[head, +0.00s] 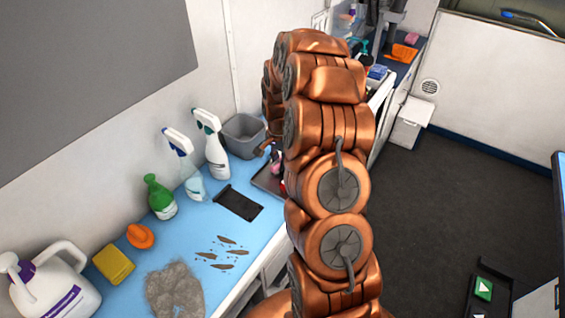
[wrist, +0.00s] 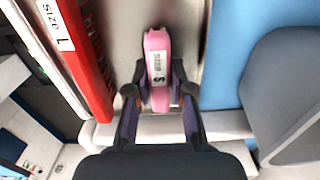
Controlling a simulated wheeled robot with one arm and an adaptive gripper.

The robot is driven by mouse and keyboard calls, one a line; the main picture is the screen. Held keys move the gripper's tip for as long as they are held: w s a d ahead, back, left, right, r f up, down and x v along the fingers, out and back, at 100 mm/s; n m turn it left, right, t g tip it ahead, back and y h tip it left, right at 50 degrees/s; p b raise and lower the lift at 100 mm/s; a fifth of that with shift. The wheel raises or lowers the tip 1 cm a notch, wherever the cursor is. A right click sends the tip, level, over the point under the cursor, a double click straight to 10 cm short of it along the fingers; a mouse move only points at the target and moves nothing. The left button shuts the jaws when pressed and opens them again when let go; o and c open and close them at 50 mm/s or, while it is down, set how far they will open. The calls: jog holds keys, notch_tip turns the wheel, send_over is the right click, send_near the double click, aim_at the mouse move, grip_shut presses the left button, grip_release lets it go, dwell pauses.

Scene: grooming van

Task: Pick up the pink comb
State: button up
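The pink comb (wrist: 157,55) shows in the wrist view with a white label marked S. It lies on a grey tray surface (wrist: 120,25). My gripper (wrist: 158,92) has its two fingers apart, one on each side of the near part of the comb. The fingertips are close to its sides, and I see no clear grip on it. In the head view my arm hides the gripper. Part of the tray (head: 262,181) shows beside the arm, with a small pink patch that I cannot identify for certain.
A red item (wrist: 85,60) labelled Size L lies left of the comb. A grey bin (head: 243,135) stands behind the tray on the blue counter (head: 222,240). Spray bottles (head: 213,150), a black flat item (head: 239,203) and a grey fur clump (head: 175,290) are further left.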

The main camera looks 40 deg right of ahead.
aim_at(279, 159)
grip_shut()
jog(key=shift+r, duration=0.15)
notch_tip(279, 159, up, 10)
jog(key=b, duration=0.3)
